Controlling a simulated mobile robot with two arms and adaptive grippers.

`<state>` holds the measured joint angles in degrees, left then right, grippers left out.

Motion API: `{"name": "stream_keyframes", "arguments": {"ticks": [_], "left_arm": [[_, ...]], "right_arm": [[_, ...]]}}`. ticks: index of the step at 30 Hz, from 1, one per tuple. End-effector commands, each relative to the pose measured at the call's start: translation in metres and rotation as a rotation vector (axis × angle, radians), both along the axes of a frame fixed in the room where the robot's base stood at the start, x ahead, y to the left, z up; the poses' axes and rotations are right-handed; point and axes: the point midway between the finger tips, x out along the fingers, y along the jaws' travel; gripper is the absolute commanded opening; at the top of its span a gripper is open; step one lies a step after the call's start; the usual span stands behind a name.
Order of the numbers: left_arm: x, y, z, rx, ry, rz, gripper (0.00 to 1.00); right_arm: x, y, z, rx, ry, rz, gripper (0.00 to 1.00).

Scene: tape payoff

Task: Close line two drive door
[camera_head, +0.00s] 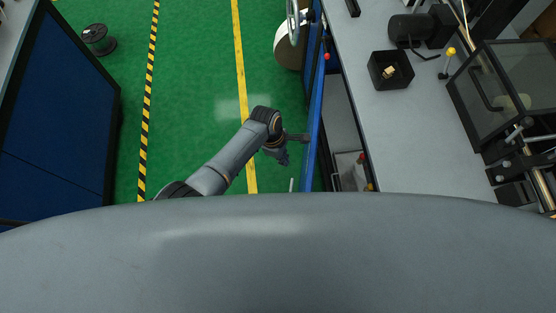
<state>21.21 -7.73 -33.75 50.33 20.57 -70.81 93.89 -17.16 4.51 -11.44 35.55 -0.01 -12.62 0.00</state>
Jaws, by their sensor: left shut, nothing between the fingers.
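A blue door (314,130) stands open, seen nearly edge-on, on the front of the grey-topped machine bench. Behind it the cabinet interior (343,120) shows, with small red-topped items low inside. My left gripper (284,158) is shut and empty, just left of the door's outer face. A short grey bar (297,137) lies between my wrist and the door; I cannot tell whether it is a handle or whether I touch it. My right gripper is not in view. The lower part of the door is hidden by my own body.
The bench top (385,130) carries a black bin (391,70), a motor (410,28) and a clear-windowed guard (505,85). A roll (290,48) is beyond the door. Green floor (195,90) is free to the left, up to a blue cabinet (55,110); a black spool (97,39) stands farther off.

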Motion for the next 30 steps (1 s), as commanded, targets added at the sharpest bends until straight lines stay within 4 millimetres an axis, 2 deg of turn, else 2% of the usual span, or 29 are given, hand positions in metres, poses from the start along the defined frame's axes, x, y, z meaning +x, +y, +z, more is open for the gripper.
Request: {"name": "stream_keyframes", "arguments": {"ticks": [17, 20, 25, 30], "left_arm": [[0.002, 0.0, 0.001, 0.001, -0.001, -0.001, 0.0], [0.002, 0.008, 0.002, 0.001, 0.001, 0.001, 0.0], [0.003, 0.037, 0.005, 0.002, 0.002, 0.001, 0.0], [0.004, 0.042, 0.032, -0.002, -0.004, -0.002, 0.0]], "right_arm": [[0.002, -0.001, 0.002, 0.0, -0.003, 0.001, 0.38], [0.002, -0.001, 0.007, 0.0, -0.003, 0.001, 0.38], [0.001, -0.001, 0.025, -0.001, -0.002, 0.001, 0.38], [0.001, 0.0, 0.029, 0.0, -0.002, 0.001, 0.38]]}}
